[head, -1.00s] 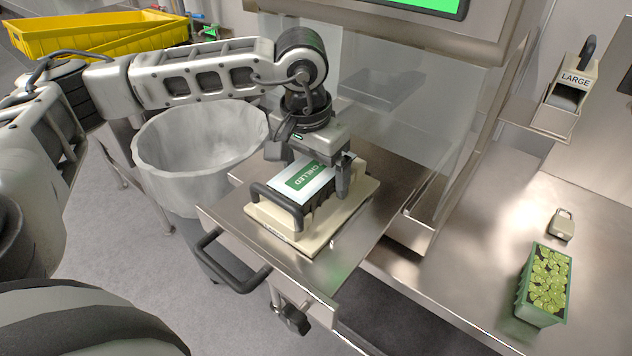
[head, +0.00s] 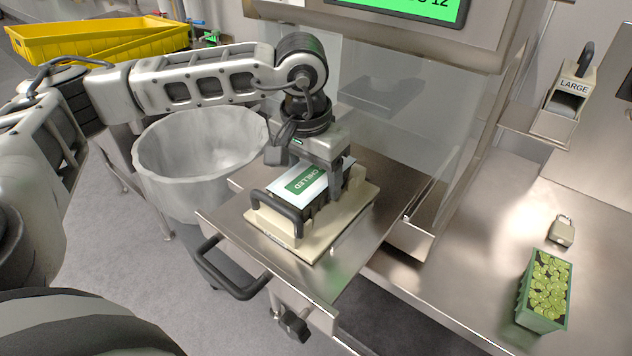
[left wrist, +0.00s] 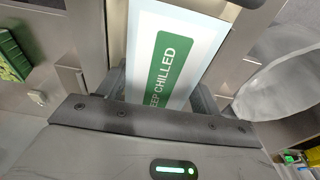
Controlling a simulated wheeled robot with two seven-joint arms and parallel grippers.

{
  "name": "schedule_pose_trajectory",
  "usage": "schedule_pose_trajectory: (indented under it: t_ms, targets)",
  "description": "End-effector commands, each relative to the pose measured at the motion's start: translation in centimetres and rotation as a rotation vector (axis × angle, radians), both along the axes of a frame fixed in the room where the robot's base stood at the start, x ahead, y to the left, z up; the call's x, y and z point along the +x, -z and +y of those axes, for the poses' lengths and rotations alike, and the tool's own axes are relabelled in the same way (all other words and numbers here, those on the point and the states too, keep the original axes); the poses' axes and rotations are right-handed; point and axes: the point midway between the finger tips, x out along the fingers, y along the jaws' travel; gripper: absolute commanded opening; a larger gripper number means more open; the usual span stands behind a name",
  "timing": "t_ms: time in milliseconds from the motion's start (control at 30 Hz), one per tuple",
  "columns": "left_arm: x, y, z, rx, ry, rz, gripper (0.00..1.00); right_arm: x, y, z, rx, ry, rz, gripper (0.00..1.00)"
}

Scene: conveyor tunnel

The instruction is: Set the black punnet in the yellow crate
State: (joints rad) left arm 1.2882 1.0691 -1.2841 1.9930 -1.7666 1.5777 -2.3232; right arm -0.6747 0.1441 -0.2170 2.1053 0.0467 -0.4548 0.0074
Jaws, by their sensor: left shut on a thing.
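The black punnet (head: 308,181), with a white and green "CHILLED" label on top, sits on a cream holder (head: 346,222) with a dark handle, on the steel shelf. My left gripper (head: 320,174) is over the punnet from above, shut on it, with one finger down its near right side. The other finger is mostly hidden in the head view. The label also fills the middle of the left wrist view (left wrist: 168,62), between the fingers. The yellow crate (head: 100,45) stands at the far upper left, with a yellow divider slanting inside. My right gripper is out of view.
A grey-white round bin (head: 200,165) stands left of the shelf, below my left arm. A clear panel and machine housing rise behind the holder. A green punnet of green produce (head: 543,290), a small weight (head: 562,230) and a "LARGE" block (head: 568,95) are at right.

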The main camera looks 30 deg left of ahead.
Motion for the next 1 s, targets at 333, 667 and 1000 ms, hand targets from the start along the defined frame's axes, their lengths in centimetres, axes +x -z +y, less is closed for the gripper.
schedule_pose_trajectory:
  t_ms: [333, 667, 1000]
  targets:
    - [0.1, -1.6, -0.1, -0.001, 0.001, -0.004, 0.24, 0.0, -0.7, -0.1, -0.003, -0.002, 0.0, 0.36]
    - [0.0, -2.6, -0.1, -0.001, 0.001, -0.002, 0.24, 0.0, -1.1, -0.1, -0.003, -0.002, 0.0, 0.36]
    - [0.0, -2.9, 0.0, -0.001, 0.001, -0.002, 0.24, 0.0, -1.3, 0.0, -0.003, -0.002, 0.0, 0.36]
